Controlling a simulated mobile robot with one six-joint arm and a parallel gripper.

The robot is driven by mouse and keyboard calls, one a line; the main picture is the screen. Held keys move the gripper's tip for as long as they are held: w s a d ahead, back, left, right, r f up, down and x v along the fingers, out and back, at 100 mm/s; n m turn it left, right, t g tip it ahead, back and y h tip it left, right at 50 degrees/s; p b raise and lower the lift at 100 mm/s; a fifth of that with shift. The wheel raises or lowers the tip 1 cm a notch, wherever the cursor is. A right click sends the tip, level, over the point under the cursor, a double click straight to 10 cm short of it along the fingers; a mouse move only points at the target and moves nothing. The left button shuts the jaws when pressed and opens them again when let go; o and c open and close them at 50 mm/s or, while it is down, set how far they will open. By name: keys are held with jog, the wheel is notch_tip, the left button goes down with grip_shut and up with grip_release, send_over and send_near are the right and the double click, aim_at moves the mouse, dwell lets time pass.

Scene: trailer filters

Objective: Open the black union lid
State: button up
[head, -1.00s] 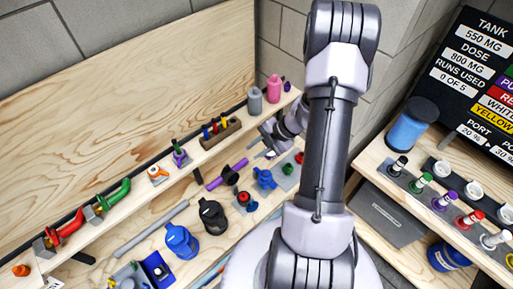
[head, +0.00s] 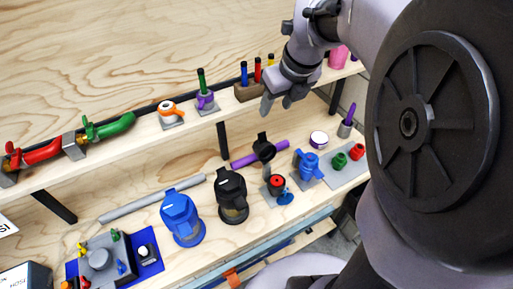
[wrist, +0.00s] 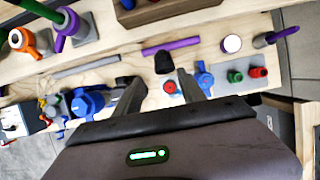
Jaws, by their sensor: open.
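A small black cap-like part (head: 263,147) stands at the purple pipe on the lower bench, just behind a red round knob (head: 277,181). In the wrist view the black part (wrist: 164,62) shows just beyond and between the fingertips. A black-lidded canister (head: 231,196) stands to its left; in the wrist view it is mostly hidden by the left finger. I cannot tell for sure which black piece is the union lid. My gripper (head: 279,102) is open and empty, above the bench near the upper shelf's edge, apart from both. It also shows in the wrist view (wrist: 160,88).
A blue canister (head: 182,218), a blue valve (head: 308,165), a purple pipe (head: 259,154) and a grey pipe (head: 152,198) crowd the lower bench. The upper shelf holds a wooden marker block (head: 250,91) and red and green handled valves.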

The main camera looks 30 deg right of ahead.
aim_at(262, 133)
jog(key=b+x, duration=0.2)
jog(key=x, duration=0.3)
jog(key=b+x, duration=0.2)
jog(key=x, duration=0.4)
jog(key=b+x, duration=0.2)
jog(key=x, duration=0.4)
jog(key=shift+w+d+b, duration=0.1)
jog(key=shift+d+b, duration=0.15)
jog(key=shift+b, duration=0.1)
jog(key=shift+c, duration=0.2)
grip_shut()
